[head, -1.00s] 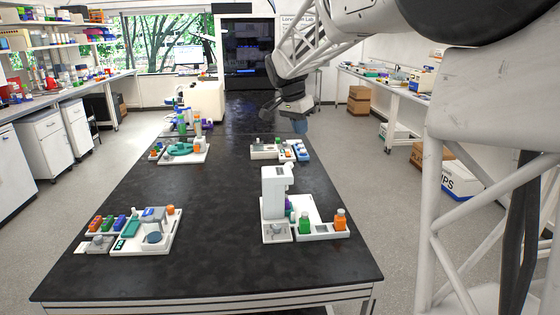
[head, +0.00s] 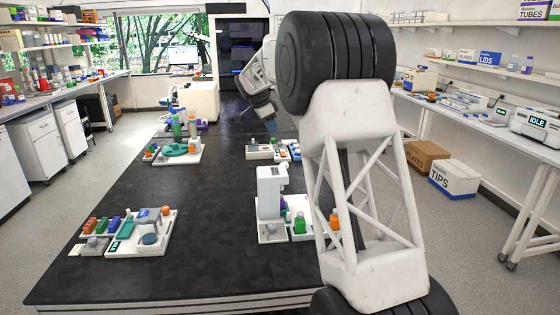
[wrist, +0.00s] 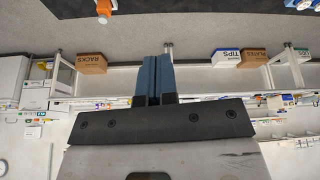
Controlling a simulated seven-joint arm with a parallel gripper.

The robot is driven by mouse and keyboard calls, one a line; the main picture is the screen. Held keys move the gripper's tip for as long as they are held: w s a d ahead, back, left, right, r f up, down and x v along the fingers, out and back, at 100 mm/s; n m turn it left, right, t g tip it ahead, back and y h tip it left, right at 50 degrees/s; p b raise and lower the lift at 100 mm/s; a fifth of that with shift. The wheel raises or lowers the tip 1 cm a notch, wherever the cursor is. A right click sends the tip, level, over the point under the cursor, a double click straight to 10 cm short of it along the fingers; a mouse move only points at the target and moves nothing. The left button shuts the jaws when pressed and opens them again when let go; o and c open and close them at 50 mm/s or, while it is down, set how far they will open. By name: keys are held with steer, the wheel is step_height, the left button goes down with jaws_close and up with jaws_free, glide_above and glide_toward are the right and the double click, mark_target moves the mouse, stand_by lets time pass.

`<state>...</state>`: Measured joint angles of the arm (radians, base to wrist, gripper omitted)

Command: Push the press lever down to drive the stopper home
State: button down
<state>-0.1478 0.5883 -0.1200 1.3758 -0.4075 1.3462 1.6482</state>
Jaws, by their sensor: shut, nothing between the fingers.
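A white upright device (head: 271,190) with an overhanging head stands on the front right station of the black table (head: 205,250). It looks most like a press, but I cannot make out a lever or a stopper on it. No press shows near the fingers there.
A front left station (head: 130,246) holds coloured blocks and a small grey and blue device. Farther back are a tray with a green ring (head: 178,150) and a white tray (head: 260,152). My arm hides the table's right side. The table's middle is clear.

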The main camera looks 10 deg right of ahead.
steer(key=w+a+f+m, duration=0.2)
steer(key=w+f, duration=0.2)
steer(key=w, duration=0.2)
steer(key=shift+w+h, duration=0.2)
steer(key=shift+h, duration=0.1)
steer(key=shift+f, duration=0.2)
steer(key=x, duration=1.4)
steer(key=shift+s, duration=0.15)
